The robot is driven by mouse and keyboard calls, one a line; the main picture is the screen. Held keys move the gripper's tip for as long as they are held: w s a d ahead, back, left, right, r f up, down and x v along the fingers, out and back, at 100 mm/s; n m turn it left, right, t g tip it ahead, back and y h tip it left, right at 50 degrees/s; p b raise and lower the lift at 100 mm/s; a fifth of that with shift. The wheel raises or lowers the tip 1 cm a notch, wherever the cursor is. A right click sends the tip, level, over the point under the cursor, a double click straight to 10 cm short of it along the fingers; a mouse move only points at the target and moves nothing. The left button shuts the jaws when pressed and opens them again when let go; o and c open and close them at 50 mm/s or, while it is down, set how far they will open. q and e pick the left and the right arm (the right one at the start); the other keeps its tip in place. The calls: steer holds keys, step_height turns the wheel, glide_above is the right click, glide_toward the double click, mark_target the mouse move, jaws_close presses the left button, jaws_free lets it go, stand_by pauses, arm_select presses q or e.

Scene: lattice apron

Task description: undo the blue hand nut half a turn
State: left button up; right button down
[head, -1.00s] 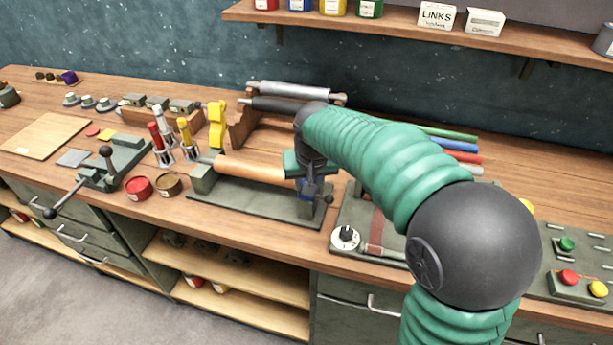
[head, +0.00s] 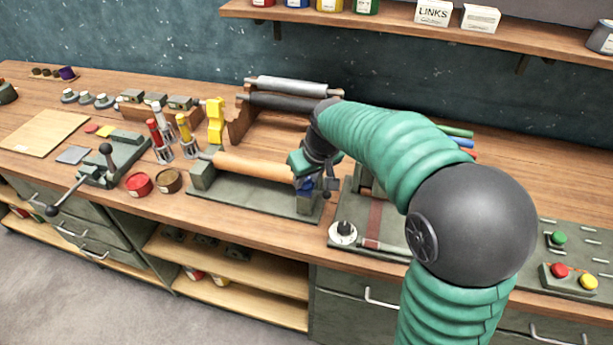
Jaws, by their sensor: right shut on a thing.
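The blue hand nut (head: 305,184) sits at the right end of a wooden roller (head: 252,167) held in a dark green stand (head: 245,195). My right gripper (head: 308,178) reaches it from above and is shut on the nut. Its fingers and my wrist cover much of the nut, so its exact turn cannot be told. My left gripper is not in view.
Red and yellow upright tools (head: 185,135) and open red (head: 138,184) and brown tins stand left of the roller. Spare rollers (head: 290,103) rest on a wooden rack behind. A dial (head: 342,233) on a green plate stands close on the right.

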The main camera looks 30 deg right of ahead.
steer(key=c, duration=1)
jaws_free()
steer(key=shift+c, duration=0.2)
steer(key=shift+r, duration=0.1)
steer(key=p+v, duration=0.1)
steer(key=v, duration=1.5)
steer(key=shift+s+r+p, duration=0.15)
steer(key=shift+r+p, duration=0.05)
steer(key=shift+p, duration=0.1)
